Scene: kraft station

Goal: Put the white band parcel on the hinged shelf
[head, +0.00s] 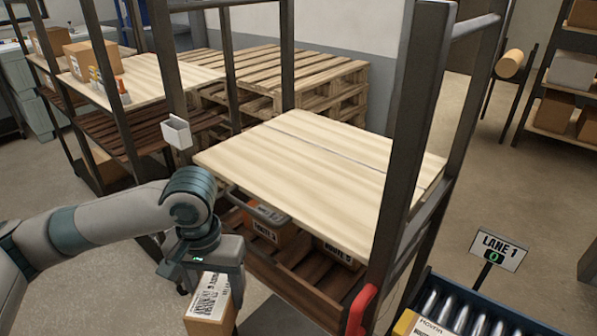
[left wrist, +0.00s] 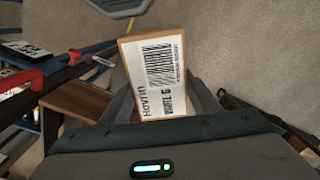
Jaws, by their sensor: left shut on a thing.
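A small brown parcel (head: 207,318) hangs below my left gripper (head: 211,283), a white barcode label across its face. In the left wrist view the parcel (left wrist: 157,78) sits between the fingers of the left gripper (left wrist: 163,103), which is shut on it. That label reads "Hovrin" and a route number. The hinged shelf (head: 320,170) is a pale wooden board lying flat in the dark rack, with a seam along its far part. Its visible top is empty. The parcel is in front of the shelf and lower than its top, apart from it. My right gripper is not in view.
Below the shelf, a slatted lower level (head: 290,280) holds route-labelled boxes. A dark upright (head: 405,150) with a red handle (head: 358,310) stands at the shelf's right. A roller conveyor (head: 470,305) with a lane sign (head: 499,250) is at lower right. Pallets (head: 270,80) stand behind.

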